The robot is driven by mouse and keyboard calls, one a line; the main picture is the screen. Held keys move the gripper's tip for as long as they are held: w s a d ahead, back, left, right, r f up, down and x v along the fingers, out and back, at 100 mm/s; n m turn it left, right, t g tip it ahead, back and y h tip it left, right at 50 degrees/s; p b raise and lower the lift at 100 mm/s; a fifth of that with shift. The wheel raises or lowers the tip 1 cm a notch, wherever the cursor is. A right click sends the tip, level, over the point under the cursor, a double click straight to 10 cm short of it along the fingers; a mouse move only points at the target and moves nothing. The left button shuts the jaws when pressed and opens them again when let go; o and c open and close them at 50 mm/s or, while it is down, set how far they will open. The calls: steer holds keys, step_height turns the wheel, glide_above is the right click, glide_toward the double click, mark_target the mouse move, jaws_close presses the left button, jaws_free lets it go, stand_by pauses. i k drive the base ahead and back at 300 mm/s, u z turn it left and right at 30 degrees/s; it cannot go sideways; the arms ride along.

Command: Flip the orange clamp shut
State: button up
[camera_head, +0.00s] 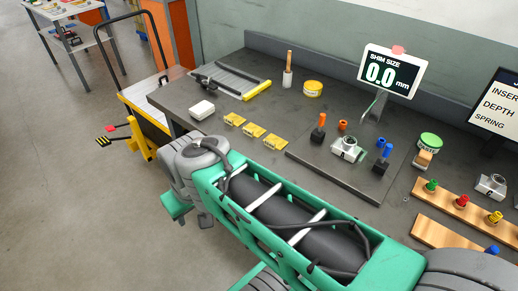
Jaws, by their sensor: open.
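The orange clamp (318,132) stands on a dark plate on the workbench, left of a silver metal part (347,149). Its orange tip points upward and its dark body is below; whether it is open or shut is too small to tell. A similar blue clamp (382,157) stands right of the metal part. My green arm crosses the foreground, in front of the bench. My gripper is not visible in this view.
The dark plate (350,187) lies on the bench (215,124). Yellow pieces (252,129) and a white box (202,110) lie to its left. A display (391,74) stands behind. Wooden blocks (462,209) with coloured knobs are at right. A yellow cart (143,141) stands left.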

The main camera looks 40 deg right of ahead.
mark_target(322, 118)
steer(key=z, duration=1.5)
steer(key=k, duration=0.7)
steer(key=u, duration=0.3)
steer(key=i, duration=0.7)
steer(key=u, duration=0.95)
steer(key=i, duration=0.4)
steer(key=u, duration=0.2)
